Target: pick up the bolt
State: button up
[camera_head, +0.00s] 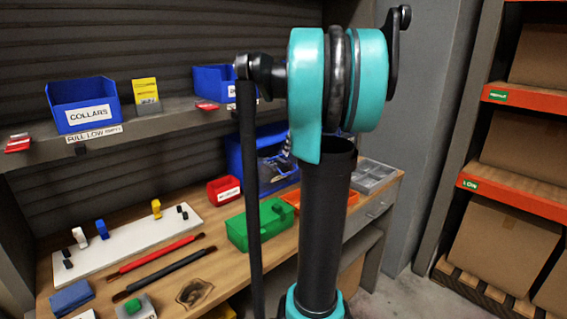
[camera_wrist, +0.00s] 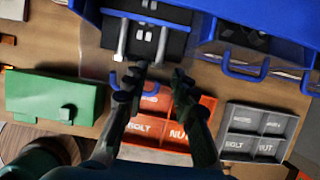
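In the wrist view, two grey rod-like pieces, a left one (camera_wrist: 122,38) and a right one (camera_wrist: 162,46), show at the front of a blue bin (camera_wrist: 88,10) with a dark inside. Either may be the bolt; I cannot tell which. My gripper (camera_wrist: 157,76) is open, its two dark fingers apart with nothing clearly between them. Its tips appear just below the right rod; contact cannot be judged. An orange tray (camera_wrist: 148,154) with compartments marked BOLT and NUT lies beneath the fingers, partly hidden by them. In the head view, my gripper cannot be made out behind my arm.
A green box (camera_wrist: 55,97) is left of the orange tray, and a grey compartment tray (camera_wrist: 258,132) is right. Another blue bin (camera_wrist: 265,55) stands at upper right. In the head view, red and black tools (camera_head: 160,253) lie on the wooden bench, below a shelf (camera_head: 170,115).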

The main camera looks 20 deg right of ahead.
jog(key=shift+x, duration=2.7)
jog(key=shift+w+a, duration=0.1)
grip_shut()
